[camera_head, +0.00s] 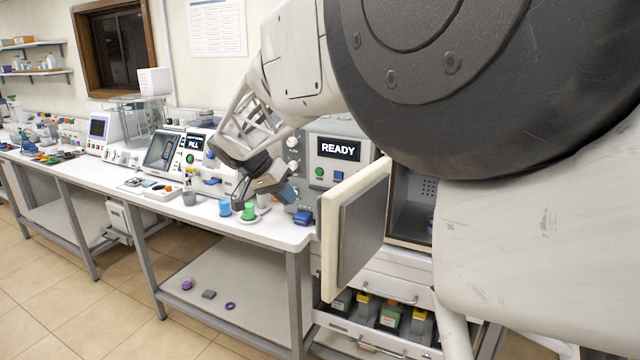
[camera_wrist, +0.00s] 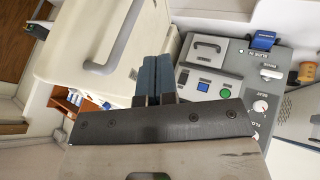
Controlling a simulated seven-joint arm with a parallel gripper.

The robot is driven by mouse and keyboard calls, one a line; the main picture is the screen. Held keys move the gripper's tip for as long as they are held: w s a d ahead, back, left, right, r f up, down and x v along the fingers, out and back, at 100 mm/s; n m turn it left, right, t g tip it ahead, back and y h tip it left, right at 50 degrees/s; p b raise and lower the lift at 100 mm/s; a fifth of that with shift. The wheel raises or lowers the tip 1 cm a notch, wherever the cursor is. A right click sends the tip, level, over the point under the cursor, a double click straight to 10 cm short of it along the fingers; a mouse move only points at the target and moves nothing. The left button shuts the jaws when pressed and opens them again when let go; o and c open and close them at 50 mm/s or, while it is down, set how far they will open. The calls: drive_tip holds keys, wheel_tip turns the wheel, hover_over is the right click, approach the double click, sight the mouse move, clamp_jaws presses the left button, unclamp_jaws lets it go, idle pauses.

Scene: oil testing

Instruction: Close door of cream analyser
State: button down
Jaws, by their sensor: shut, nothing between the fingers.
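The cream analyser's door (camera_head: 355,232) stands swung open in the head view, its grey inner panel facing right. Part of the open chamber (camera_head: 410,205) shows behind it; my arm hides much of the analyser. In the wrist view the cream door (camera_wrist: 75,55) fills the upper left, with a grey bar handle (camera_wrist: 118,45). My gripper (camera_head: 286,193) is left of the door in the head view, above the bench. Its blue fingers (camera_wrist: 154,80) are together and empty, beside the door's edge in the wrist view. I cannot tell whether they touch it.
A grey unit with a READY screen (camera_head: 339,148) stands behind the door; its buttoned panel (camera_wrist: 210,85) is right of my fingers. Blue (camera_head: 225,208) and green (camera_head: 248,211) containers stand on the bench below my gripper. An open drawer (camera_head: 375,335) with bottles lies under the door.

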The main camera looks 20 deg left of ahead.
drive_tip(key=shift+w+d+f, duration=0.15)
drive_tip(key=shift+d+f, duration=0.15)
drive_tip(key=shift+d, duration=0.55)
drive_tip(key=shift+w+d+f, duration=0.15)
drive_tip(key=shift+d+f, duration=0.1)
drive_tip(key=shift+d, duration=0.55)
drive_tip(key=shift+w+d+f, duration=0.15)
drive_tip(key=shift+d+f, duration=0.15)
drive_tip(key=shift+d, duration=0.55)
drive_tip(key=shift+d, duration=0.15)
